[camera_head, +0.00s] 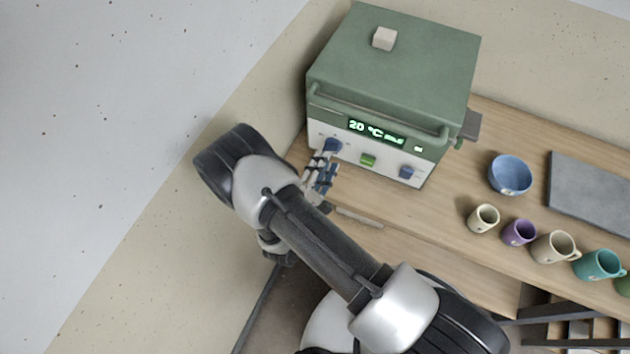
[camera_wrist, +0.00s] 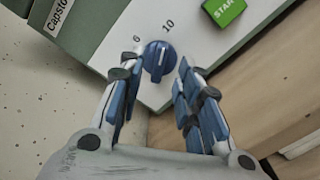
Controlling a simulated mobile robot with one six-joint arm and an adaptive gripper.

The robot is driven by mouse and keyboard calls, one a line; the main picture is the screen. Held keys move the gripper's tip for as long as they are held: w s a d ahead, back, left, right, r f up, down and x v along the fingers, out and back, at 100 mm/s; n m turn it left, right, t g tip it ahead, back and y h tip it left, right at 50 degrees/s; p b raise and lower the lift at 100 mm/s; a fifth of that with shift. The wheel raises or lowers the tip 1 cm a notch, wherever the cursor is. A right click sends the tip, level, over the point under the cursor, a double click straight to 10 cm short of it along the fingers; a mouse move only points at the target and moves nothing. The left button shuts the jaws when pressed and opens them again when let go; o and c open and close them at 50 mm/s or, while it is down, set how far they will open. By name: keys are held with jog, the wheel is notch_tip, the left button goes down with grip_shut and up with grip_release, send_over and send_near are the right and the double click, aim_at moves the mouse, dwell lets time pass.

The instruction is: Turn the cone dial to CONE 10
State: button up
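The cone dial (camera_wrist: 157,58) is a round blue knob with a white pointer line, on the white front panel of the green kiln (camera_head: 400,65). The labels "6" and "10" are printed above it, and the line appears to slant towards the 10 side, though its exact setting is hard to tell. In the head view the dial (camera_head: 333,145) is at the panel's left. My gripper (camera_wrist: 157,68) is open, with one blue-padded finger on each side of the dial. I cannot tell whether the pads touch it. In the head view my gripper (camera_head: 322,163) is just below the dial.
A green START button (camera_wrist: 224,10) and a second blue knob (camera_head: 406,172) are further right on the panel. A handle bar (camera_head: 375,118) crosses the kiln front above the display (camera_head: 376,132). A blue bowl (camera_head: 510,175) and several mugs stand on the wooden table to the right.

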jog(key=v, duration=0.8)
jog(key=shift+s, duration=0.4)
jog(key=shift+a+r, duration=0.1)
